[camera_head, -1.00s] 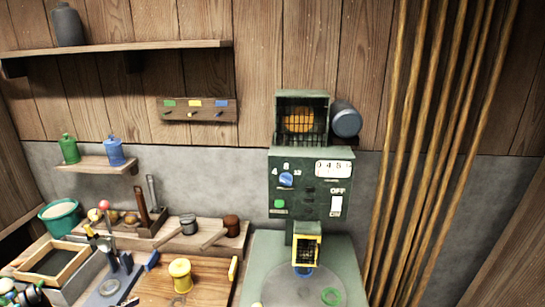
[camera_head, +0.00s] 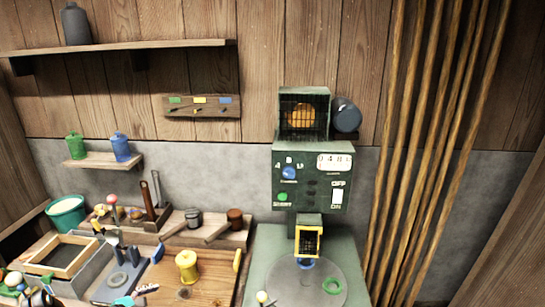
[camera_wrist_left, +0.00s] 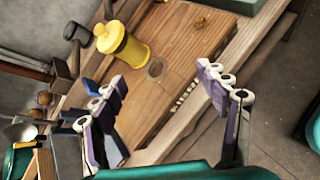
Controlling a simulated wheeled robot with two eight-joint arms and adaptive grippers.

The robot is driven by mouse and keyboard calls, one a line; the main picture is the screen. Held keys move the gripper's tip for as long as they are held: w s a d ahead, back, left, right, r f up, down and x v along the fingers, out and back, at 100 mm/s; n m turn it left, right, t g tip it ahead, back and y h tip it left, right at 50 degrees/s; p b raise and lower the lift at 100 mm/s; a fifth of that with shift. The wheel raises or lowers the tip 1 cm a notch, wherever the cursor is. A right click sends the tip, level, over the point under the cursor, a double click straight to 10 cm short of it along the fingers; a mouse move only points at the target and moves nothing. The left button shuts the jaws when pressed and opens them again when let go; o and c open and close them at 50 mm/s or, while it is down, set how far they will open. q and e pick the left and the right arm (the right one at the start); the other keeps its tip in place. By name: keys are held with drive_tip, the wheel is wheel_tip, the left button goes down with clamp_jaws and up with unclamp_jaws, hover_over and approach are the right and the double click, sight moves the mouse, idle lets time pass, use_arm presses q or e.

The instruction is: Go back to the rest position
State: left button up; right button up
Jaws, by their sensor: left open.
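My left gripper (camera_wrist_left: 165,88) is open in the left wrist view. Its two purple-padded fingers stand wide apart with nothing between them but the view of the wooden bench top (camera_wrist_left: 185,55). A yellow lidded pot (camera_wrist_left: 122,44) stands on the bench beyond the left finger, apart from it. The pot also shows in the head view (camera_head: 187,266). In the head view a small teal piece at the bottom edge may be part of my left gripper, but I cannot be sure. My right gripper is not in view.
A green machine (camera_head: 311,178) with dials and a yellow-framed guard (camera_head: 308,241) stands right of the bench. Wooden poles (camera_head: 425,150) lean at the right. A framed tray (camera_head: 62,257), a teal bucket (camera_head: 66,214) and tools crowd the left. Shelves (camera_head: 120,46) line the wall.

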use_arm(q)
drive_tip(key=s+d+r+m+g+y, duration=0.1)
drive_tip(key=s+d+r+m, duration=0.3)
drive_tip(key=s+d+m, duration=0.4)
drive_tip(key=s+d+r+m+g+y, duration=0.2)
drive_tip(key=s+d+m, duration=0.6)
drive_tip(key=s+m, duration=0.4)
wheel_tip(320, 180, up, 3)
drive_tip(key=m+y, duration=0.1)
drive_tip(key=m, duration=0.4)
drive_tip(key=shift+s+f+y, duration=0.2)
drive_tip(key=shift+s+y, duration=0.05)
drive_tip(key=shift+y, duration=0.15)
